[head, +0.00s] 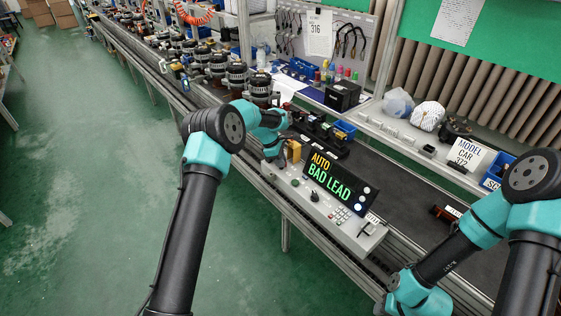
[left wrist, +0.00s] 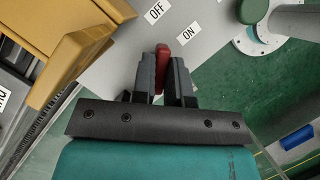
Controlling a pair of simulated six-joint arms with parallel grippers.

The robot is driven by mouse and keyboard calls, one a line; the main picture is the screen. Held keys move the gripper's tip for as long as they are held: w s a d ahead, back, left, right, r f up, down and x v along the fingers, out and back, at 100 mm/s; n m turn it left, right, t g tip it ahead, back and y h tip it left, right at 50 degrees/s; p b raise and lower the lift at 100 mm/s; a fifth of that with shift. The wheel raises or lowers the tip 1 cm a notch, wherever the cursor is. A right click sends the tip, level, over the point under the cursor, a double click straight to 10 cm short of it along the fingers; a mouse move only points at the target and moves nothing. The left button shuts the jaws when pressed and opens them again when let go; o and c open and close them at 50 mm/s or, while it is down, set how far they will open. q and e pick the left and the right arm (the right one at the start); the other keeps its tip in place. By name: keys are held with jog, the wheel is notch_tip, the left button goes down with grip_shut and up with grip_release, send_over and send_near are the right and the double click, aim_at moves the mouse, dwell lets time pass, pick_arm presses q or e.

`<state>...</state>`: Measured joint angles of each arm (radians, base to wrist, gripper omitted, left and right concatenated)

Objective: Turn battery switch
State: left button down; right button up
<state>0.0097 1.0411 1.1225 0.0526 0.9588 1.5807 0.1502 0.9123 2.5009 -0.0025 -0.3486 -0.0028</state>
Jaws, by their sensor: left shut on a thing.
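The battery switch's red handle (left wrist: 162,56) shows in the left wrist view, on a grey panel with an OFF label (left wrist: 157,11) and an ON label (left wrist: 187,34). My left gripper (left wrist: 163,70) is shut on the handle, one dark finger on each side. I cannot tell which label the handle points to. In the head view my left gripper is at the left end of the grey control console (head: 340,215), and the switch is hidden there. My right arm is at the lower right, with its jaws out of view.
A yellow block (head: 293,151) stands close beside my left gripper. The console's display (head: 340,177) reads AUTO, BAD LEAD. A dark conveyor (head: 390,185) runs behind it, with alternators (head: 237,73) farther up the line. The green floor at left is clear.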

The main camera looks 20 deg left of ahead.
dwell(0.3)
pick_arm(q)
jog(key=c, duration=1.1)
grip_release()
jog(key=shift+c, duration=0.2)
jog(key=v, duration=1.7)
jog(key=shift+r, duration=0.25)
